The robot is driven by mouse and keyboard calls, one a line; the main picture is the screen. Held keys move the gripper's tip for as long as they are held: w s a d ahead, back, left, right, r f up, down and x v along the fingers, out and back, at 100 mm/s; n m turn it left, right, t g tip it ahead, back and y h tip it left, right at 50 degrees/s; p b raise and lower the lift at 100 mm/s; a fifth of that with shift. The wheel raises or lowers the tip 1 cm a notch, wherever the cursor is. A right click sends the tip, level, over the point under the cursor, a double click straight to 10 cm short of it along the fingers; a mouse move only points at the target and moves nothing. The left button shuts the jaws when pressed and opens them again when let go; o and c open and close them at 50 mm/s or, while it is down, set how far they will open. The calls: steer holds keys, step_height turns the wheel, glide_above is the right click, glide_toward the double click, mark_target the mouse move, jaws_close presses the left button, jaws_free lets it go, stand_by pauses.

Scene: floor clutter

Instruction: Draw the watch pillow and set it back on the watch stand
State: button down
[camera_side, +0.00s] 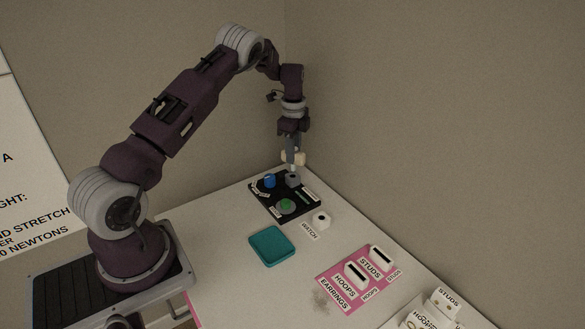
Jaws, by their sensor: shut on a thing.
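My gripper (292,155) points straight down over the back of a black board and is shut on a small cream piece (298,159), which looks like the watch pillow. Just below it, a grey block (294,179) stands on the board; I cannot tell whether the cream piece touches it. The watch stand appears to be the small white block (321,219) with a dark opening, beside the WATCH label (310,231) on the white table. Nothing of mine is near that block.
The black board (267,204) also carries a blue knob (269,181) and a green round part (286,206). A teal pad (272,245) lies in front. A pink mat (344,290) holds white earring blocks. More labelled stands are at the lower right. A wall rises behind the table.

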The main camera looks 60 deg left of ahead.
steer(key=s+d+r, duration=0.1)
steer(key=d, duration=0.8)
steer(key=s+d+r, duration=0.1)
steer(key=d+r, duration=0.1)
steer(key=d, duration=0.6)
steer(key=shift+s+d, duration=0.25)
steer(key=shift+d, duration=0.15)
steer(key=shift+f, duration=2.95)
steer(key=shift+f, duration=2.05)
steer(key=c, duration=1)
jaws_free()
